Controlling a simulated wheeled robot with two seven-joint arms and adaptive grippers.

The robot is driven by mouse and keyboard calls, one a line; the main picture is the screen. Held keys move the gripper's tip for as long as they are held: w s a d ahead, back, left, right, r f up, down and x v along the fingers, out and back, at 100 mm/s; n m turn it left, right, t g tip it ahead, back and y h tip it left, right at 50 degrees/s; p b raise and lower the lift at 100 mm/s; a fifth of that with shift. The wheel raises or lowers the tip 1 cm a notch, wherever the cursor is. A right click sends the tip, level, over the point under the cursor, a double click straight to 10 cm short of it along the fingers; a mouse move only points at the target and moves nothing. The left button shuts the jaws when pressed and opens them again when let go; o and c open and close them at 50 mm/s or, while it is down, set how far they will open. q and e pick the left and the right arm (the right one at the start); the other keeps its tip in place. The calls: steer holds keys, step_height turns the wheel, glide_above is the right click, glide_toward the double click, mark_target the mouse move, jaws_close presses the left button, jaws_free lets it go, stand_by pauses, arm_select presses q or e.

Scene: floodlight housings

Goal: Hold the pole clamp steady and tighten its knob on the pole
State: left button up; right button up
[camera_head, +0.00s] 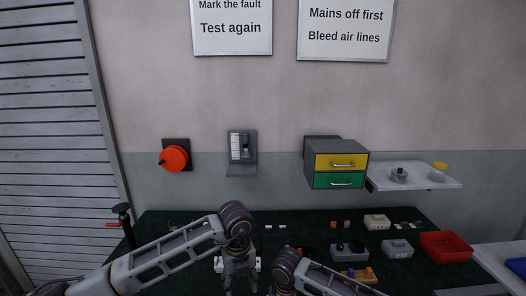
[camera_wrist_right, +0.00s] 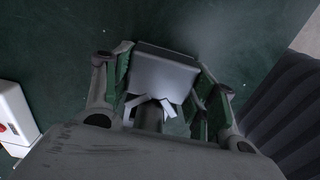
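I cannot pick out the pole clamp or its knob with certainty. A dark upright post (camera_head: 127,228) with a round black top and a short red bar stands at the bench's left end. My left gripper (camera_head: 240,281) points down at the front middle of the bench, in front of a white thing it partly hides; its fingertips are not clear. My right arm is at the lower middle, its gripper out of the head view. In the right wrist view, my right gripper's fingers (camera_wrist_right: 165,95) are spread on either side of a grey box-shaped thing (camera_wrist_right: 165,72); contact is unclear.
The dark green bench (camera_head: 300,222) holds several small parts and a red bin (camera_head: 445,247) at right. A drawer unit (camera_head: 336,163) and a shelf (camera_head: 425,180) are on the wall. A white box (camera_wrist_right: 14,118) with a red spot is left in the wrist view.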

steer(key=o, duration=0.5)
steer(key=shift+r, duration=0.1)
steer(key=shift+r, duration=5.9)
steer(key=shift+f, duration=0.1)
